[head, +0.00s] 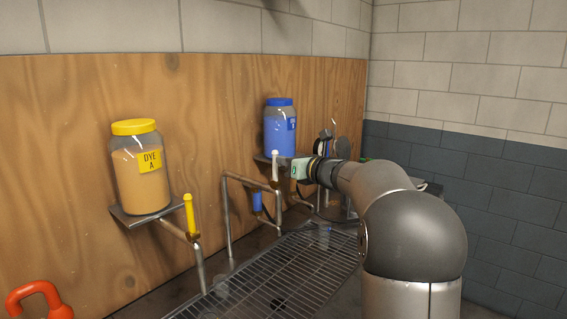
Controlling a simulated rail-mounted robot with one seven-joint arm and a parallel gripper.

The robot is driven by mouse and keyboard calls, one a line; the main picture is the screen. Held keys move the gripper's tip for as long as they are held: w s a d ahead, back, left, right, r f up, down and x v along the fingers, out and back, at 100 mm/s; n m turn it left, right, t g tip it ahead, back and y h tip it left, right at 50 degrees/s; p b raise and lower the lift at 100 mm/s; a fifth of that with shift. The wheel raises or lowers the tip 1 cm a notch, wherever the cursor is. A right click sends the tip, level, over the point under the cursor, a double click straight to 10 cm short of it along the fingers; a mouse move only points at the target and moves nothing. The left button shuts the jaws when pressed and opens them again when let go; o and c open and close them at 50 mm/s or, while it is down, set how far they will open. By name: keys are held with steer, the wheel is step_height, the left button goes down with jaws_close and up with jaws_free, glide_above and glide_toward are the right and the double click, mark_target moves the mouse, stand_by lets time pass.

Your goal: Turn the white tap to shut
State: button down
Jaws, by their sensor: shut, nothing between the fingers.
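The white tap handle (275,165) stands upright on a thin metal pipe, just in front of the shelf under the blue-lidded jar. My gripper (291,169) is immediately to its right at about the same height, pointing left. It is shut and empty. Its fingertips are small here and hard to make out, so I cannot tell whether they touch the handle.
A jar of dye with a yellow lid (140,168) and an upright yellow tap (190,214) are at left. The blue jar (280,128) stands behind my gripper. A blue handle (257,201) hangs lower down. A metal grate (290,270) lies below. A red-orange kettlebell-like object (40,299) is front left.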

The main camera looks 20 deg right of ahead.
steer(key=s+d+r+b, duration=0.2)
steer(key=s+d+r, duration=0.2)
steer(key=s+r, duration=0.4)
steer(key=s+a+f+n+g, duration=0.5)
steer(key=s+a+f+n, duration=0.3)
steer(key=f, duration=0.2)
steer(key=s+a+f+n+g, duration=0.4)
steer(key=s+a+f+n, duration=0.35)
steer(key=f, duration=0.35)
steer(key=s+f+n+g+h, duration=0.3)
steer(key=s+f+n, duration=0.4)
steer(key=s, duration=0.3)
steer(key=s+f+n+g+h, duration=0.3)
steer(key=s+f+n+h, duration=0.1)
steer(key=s+f+n, duration=0.4)
steer(key=s+n, duration=0.2)
steer(key=s, duration=0.1)
steer(key=shift+a, duration=0.2)
